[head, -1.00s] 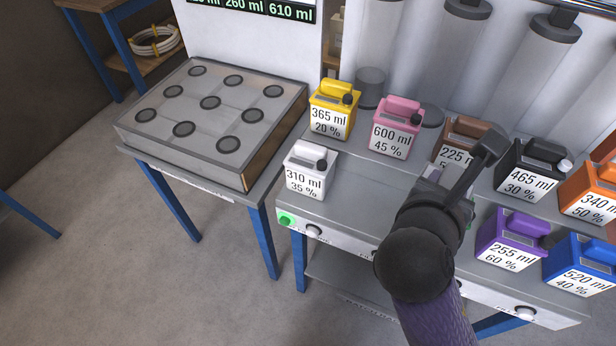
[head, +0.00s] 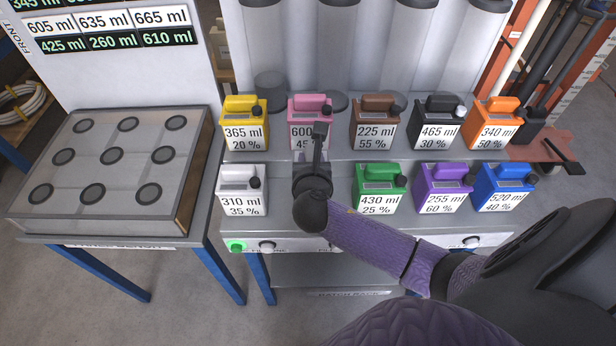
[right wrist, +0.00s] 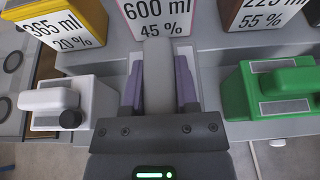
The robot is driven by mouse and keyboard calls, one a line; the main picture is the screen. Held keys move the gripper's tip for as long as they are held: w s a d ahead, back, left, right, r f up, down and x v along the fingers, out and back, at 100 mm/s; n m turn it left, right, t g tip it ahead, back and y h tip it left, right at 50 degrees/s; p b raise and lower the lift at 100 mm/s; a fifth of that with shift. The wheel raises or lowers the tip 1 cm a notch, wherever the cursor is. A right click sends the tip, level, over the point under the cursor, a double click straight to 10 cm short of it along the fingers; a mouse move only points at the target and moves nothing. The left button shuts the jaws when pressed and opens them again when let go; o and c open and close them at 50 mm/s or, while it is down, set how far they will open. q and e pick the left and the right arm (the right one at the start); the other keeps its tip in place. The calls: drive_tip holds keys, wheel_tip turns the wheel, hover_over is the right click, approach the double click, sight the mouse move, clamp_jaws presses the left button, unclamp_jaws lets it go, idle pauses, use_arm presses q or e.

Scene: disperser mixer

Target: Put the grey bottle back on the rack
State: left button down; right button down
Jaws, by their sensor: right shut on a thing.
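My right gripper (head: 313,168) is over the front row of the rack (head: 335,238), between the white bottle and the green bottle. In the right wrist view its two purple-lined fingers (right wrist: 159,85) are closed around a grey part, which I take for the grey bottle (right wrist: 158,72). Most of that bottle, including its label, is hidden by the gripper. I cannot tell whether its base touches the shelf. My left gripper is not in view.
Beside the gap stand the white bottle (head: 238,192) and green bottle (head: 380,190); purple (head: 440,188) and blue (head: 503,188) stand farther right. Behind are yellow (head: 244,125), pink (head: 303,108), brown (head: 375,125), black and orange bottles. A bench with round pads (head: 110,170) is at left.

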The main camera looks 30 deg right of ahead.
wheel_tip(320, 180, down, 4)
drive_tip(key=shift+r+b, duration=0.2)
drive_tip(key=shift+b, duration=0.6)
drive_tip(key=shift+r, duration=0.15)
drive_tip(key=shift+c, duration=1.8)
unclamp_jaws()
